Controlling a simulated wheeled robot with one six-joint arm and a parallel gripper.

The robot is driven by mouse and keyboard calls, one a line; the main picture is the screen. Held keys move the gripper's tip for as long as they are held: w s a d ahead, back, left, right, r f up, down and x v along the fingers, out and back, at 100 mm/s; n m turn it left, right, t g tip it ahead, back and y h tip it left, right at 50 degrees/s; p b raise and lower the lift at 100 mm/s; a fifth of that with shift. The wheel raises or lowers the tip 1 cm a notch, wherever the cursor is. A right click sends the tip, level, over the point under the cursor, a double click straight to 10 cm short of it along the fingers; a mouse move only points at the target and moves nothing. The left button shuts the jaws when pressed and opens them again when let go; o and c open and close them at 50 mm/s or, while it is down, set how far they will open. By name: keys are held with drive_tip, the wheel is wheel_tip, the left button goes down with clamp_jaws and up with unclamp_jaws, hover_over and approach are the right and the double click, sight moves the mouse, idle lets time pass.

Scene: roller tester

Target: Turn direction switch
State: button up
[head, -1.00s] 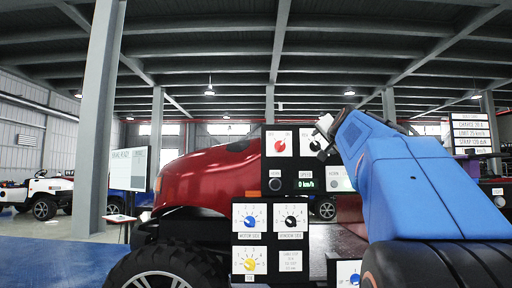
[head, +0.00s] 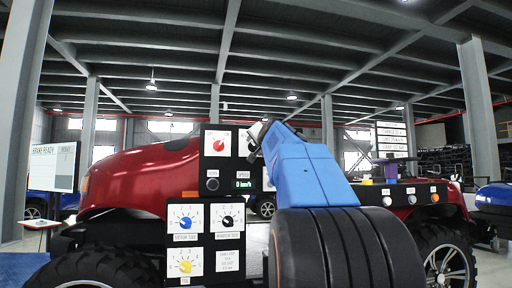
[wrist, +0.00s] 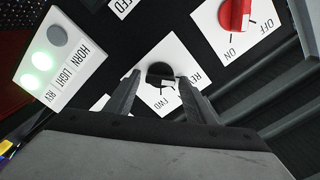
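The direction switch is a black knob (wrist: 160,73) on a white plate marked FWD and REV in the wrist view. My gripper (wrist: 159,80) is open, with its two fingers apart and the knob between the fingertips in the picture. I cannot tell whether either finger touches it. A small white mark sits on the knob's lower edge, near the FWD side. In the head view my gripper (head: 263,130) is in front of the black panel, beside the direction switch's white plate (head: 244,148). The knob is mostly hidden there by my gripper.
A red ON/OFF knob (wrist: 236,15) is close by on the same panel. A HORN LIGHT plate (wrist: 45,58) with green lamps is at left. Blue (head: 185,223), black and yellow dials are lower down.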

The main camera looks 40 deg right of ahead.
drive_tip(key=c, duration=0.8)
drive_tip(key=shift+o, duration=0.3)
drive_tip(key=shift+f+m, duration=0.2)
drive_tip(key=shift+m, duration=3.6)
drive_tip(key=o, duration=1)
drive_tip(key=shift+o, duration=0.2)
